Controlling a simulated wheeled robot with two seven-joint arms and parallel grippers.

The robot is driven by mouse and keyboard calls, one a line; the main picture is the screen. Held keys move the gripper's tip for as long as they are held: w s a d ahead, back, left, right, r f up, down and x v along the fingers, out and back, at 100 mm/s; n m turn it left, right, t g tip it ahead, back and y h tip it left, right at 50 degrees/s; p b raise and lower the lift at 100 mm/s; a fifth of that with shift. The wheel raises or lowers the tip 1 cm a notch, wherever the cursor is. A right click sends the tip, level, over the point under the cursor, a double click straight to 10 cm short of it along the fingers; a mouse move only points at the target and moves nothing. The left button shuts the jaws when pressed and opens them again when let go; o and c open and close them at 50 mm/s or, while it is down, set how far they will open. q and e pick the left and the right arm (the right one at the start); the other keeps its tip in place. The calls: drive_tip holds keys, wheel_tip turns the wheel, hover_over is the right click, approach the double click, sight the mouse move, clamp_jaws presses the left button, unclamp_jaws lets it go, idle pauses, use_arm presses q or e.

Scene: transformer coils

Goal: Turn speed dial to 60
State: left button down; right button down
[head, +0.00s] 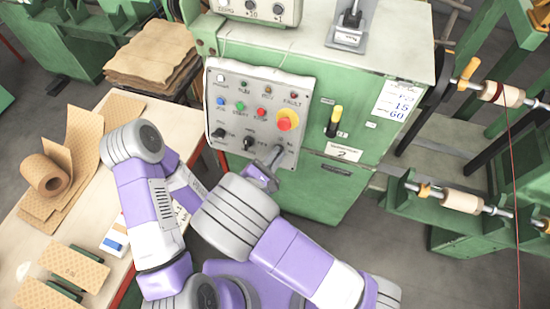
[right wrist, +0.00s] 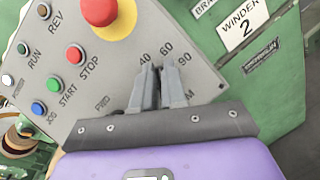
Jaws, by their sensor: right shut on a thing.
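The grey control panel (head: 258,112) is on the front of the green cabinet, with a row of dials along its lower edge. My right gripper (head: 270,162) is at the panel's lower right dial. In the right wrist view its two grey fingers (right wrist: 160,80) are close together, shut on the speed dial, just below the printed 60.
A red emergency stop button (head: 286,120) on a yellow ring is above the gripper. A yellow-handled lever (head: 335,120) stands to the right. A card (head: 396,101) on the cabinet shows 15 and 60. A wooden table (head: 85,215) with brown sheets is at left.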

drive_tip(key=shift+m+g+h+b, duration=0.3)
drive_tip(key=shift+m+g+b, duration=0.25)
drive_tip(key=shift+m, duration=0.65)
drive_tip(key=shift+d, duration=0.1)
drive_tip(key=c, duration=1.2)
unclamp_jaws()
drive_tip(key=v, duration=0.7)
drive_tip(key=shift+s, duration=0.3)
